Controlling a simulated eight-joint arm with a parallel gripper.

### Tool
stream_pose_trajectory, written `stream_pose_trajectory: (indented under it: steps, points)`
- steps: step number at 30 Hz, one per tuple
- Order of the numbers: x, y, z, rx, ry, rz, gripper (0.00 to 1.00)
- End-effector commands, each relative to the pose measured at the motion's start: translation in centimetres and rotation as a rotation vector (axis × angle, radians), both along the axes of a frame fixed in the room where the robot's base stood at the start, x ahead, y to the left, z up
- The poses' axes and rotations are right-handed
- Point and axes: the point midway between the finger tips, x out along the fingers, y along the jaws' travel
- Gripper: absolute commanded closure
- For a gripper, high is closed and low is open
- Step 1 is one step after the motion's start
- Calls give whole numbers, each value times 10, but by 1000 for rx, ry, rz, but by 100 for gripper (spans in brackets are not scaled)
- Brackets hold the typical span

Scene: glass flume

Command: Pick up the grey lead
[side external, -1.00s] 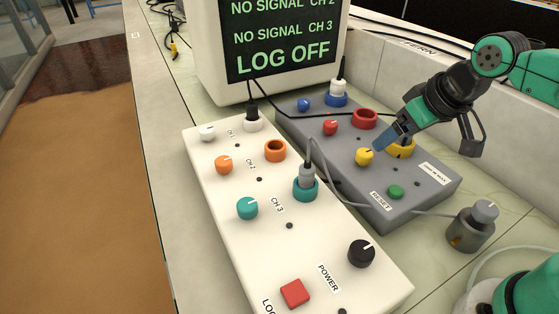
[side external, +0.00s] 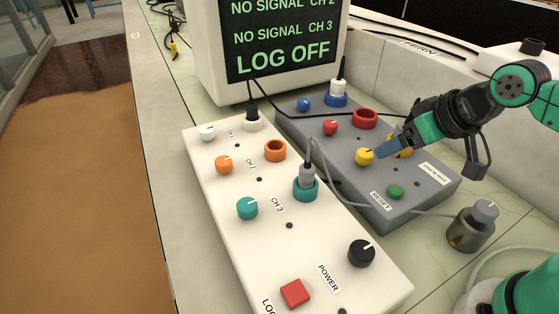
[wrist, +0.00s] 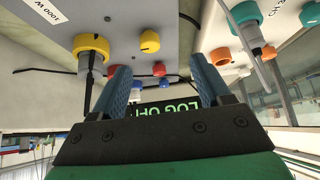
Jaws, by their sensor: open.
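The grey lead's plug (side external: 306,174) stands upright in the teal socket (side external: 305,190) on the white box. Its thin grey cable arcs over and runs right across the grey box. In the wrist view the grey plug (wrist: 256,43) and its teal socket (wrist: 243,13) are at upper right, outside the fingers. My gripper (side external: 381,152) is above the grey box, by the yellow knob (side external: 364,156) and partly covering the yellow socket. Its blue fingers show apart and empty in the wrist view (wrist: 162,78). A plug with a black stem is in the yellow socket (wrist: 91,44) there.
The grey box (side external: 425,195) has knobs and a blue socket (side external: 335,99) with a white plug. A metal cylinder with a grey knob (side external: 486,211) stands at the right. The monitor (side external: 285,45) stands behind the boxes. A black cable crosses between the boxes.

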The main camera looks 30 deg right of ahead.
Motion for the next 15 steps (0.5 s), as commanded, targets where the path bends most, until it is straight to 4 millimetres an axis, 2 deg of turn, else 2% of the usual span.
stream_pose_trajectory:
  steps: [5, 9, 15]
  points:
    - [11, 14, -8, 52, 75, 165, 30]
    - [25, 35, -18, 150, 102, 436, 30]
    - [44, 62, -26, 298, -50, 867, 30]
